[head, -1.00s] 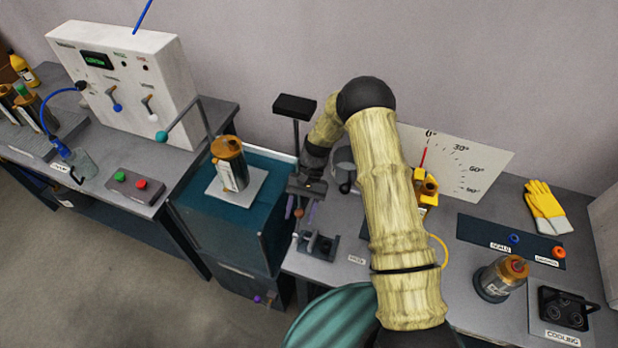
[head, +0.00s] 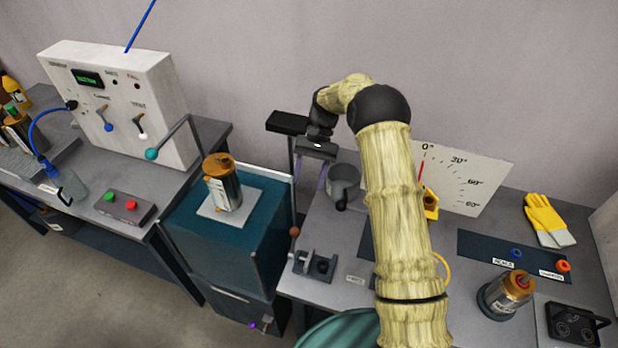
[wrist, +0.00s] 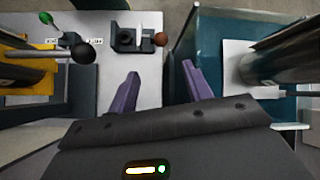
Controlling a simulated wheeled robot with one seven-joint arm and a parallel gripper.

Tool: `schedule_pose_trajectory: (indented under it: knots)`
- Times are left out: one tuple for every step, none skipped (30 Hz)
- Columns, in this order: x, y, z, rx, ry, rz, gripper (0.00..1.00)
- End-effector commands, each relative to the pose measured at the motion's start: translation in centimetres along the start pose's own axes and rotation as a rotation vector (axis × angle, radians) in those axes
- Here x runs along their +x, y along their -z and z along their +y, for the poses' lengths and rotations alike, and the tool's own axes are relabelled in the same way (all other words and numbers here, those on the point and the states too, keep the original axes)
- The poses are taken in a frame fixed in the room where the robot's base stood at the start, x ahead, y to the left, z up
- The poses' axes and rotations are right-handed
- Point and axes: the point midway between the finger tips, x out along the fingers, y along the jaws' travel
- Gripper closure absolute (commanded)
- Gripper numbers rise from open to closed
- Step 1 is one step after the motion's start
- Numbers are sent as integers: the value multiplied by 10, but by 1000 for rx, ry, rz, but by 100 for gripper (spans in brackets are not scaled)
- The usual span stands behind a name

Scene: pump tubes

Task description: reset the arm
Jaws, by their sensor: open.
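My gripper (wrist: 157,92) is open and empty, its two purple fingers spread apart in the wrist view. In the head view my gripper (head: 308,170) hangs over the gap between the teal cabinet and the right-hand table, beside a grey cup (head: 343,183). In the wrist view the fingers point towards a dark clamp-like fixture (wrist: 133,38) on the table, and nothing lies between them. That fixture also shows in the head view (head: 316,266).
A brown-capped canister (head: 222,185) stands on a white plate on the teal cabinet (head: 195,240). The angle board (head: 465,178), yellow gloves (head: 548,220) and another canister (head: 506,294) are to the right. A control box (head: 125,100) stands at left. A black-topped post (head: 288,123) is close behind my gripper.

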Motion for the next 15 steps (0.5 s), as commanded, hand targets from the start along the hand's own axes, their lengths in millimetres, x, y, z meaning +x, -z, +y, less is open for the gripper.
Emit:
schedule_pose_trajectory:
  knots:
    - [0, 0, 0, 0, 0, 0, 50]
    - [0, 0, 0, 0, 0, 0, 50]
    - [0, 0, 0, 0, 0, 0, 50]
    - [0, 0, 0, 0, 0, 0, 50]
    - [0, 0, 0, 0, 0, 0, 50]
    - [0, 0, 0, 0, 0, 0, 50]
    - [0, 0, 0, 0, 0, 0, 50]
    - [0, 0, 0, 0, 0, 0, 50]
    - [0, 0, 0, 0, 0, 0, 50]
    - [0, 0, 0, 0, 0, 0, 50]
    - [0, 0, 0, 0, 0, 0, 50]
    - [0, 0, 0, 0, 0, 0, 50]
    - [0, -1, 0, 0, 0, 2, 50]
    - [0, -1, 0, 0, -1, 6, 50]
    - [-1, -3, 1, -1, -4, 13, 50]
